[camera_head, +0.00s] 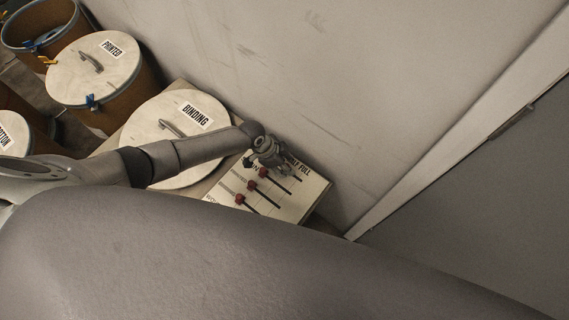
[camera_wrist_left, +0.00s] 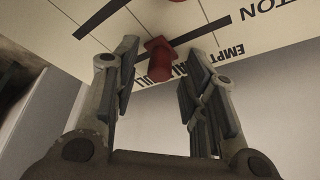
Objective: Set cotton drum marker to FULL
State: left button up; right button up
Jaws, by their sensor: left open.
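The marker board (camera_head: 310,185) stands by the wall, with rows of dark slots and red sliding markers. In the left wrist view the board (camera_wrist_left: 290,28) shows upside down, with part of the cotton label, EMPTY, and HALF and FULL partly hidden. The cotton marker (camera_wrist_left: 158,58) is a red knob on the slot nearest my gripper, close to the HALF and FULL words; its exact stop is unclear. My left gripper (camera_wrist_left: 158,75) is open, one finger on each side of that knob, with visible gaps. In the head view my left gripper (camera_head: 284,170) covers the board's upper row. My right gripper is out of view.
The binding drum (camera_head: 205,165) stands left of the board, under my left arm. The printed drum (camera_head: 75,75), an open drum (camera_head: 30,12) and the partly visible cotton drum (camera_head: 12,125) stand farther left. The wall (camera_head: 330,90) rises close behind the board.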

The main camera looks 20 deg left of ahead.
pick_arm(q)
grip_shut()
dwell(0.3)
jog(key=shift+s+d+p, duration=0.15)
jog(key=shift+s+d, duration=0.2)
jog(key=shift+d, duration=0.5)
jog(key=shift+s+d+p, duration=0.2)
jog(key=shift+s+d, duration=0.1)
jog(key=shift+d, duration=0.6)
jog(key=shift+s+d+p, duration=0.15)
jog(key=shift+s+d, duration=0.2)
jog(key=shift+d, duration=0.5)
grip_release()
jog(key=shift+d, duration=0.1)
